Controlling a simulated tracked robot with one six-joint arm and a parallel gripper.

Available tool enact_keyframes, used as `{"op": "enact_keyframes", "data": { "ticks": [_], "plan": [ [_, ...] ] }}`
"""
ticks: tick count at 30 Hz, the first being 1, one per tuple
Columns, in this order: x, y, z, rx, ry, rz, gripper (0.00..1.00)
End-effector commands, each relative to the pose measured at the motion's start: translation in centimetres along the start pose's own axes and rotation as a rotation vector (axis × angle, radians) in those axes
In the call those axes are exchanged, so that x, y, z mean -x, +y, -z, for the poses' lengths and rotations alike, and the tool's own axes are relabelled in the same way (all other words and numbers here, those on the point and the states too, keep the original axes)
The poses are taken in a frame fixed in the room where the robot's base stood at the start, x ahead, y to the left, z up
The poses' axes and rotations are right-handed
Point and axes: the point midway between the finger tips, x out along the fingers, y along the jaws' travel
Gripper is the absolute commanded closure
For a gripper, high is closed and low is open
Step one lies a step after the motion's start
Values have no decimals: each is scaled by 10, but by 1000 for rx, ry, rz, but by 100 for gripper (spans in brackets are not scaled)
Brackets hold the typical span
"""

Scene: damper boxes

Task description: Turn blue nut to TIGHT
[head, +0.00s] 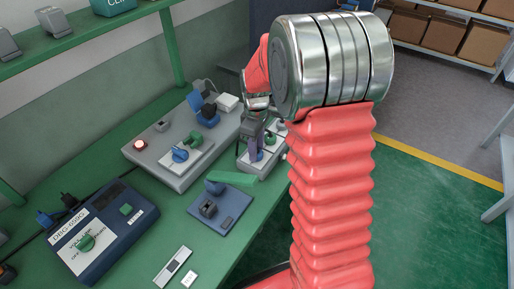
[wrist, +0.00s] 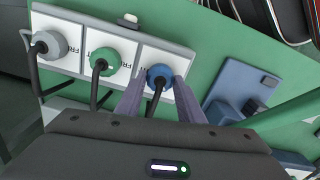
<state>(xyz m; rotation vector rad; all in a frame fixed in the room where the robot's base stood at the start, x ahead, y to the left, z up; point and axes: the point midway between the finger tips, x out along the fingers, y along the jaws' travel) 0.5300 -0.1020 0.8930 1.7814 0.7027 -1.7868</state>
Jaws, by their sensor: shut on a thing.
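A light box with white panels (wrist: 75,20) carries a grey nut (wrist: 48,45), a green nut (wrist: 104,56) and the blue nut (wrist: 159,73) in a row. A dark stem or cable runs from each nut. My gripper (wrist: 160,86) is shut on the blue nut, with one grey-purple finger on each side of it. In the head view my gripper (head: 255,148) reaches down to this box (head: 247,168), with the green nut (head: 270,138) just beyond it. The blue nut is mostly hidden there by the fingers. I cannot read a TIGHT mark.
The box stands on a green bench (head: 140,222). Nearby are a grey unit with a blue knob (head: 180,155), a blue plate (head: 222,212), a green bar (head: 233,179) and a dark blue box (head: 103,227). My arm covers the bench's right side.

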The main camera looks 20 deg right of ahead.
Motion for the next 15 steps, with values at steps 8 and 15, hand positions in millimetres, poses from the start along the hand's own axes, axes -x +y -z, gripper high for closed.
{"op": "enact_keyframes", "data": {
  "ticks": [8,15],
  "plan": [
    [3,4,4,-260,13,-11,88],
    [4,4,4,-488,14,-10,88]
  ]
}}
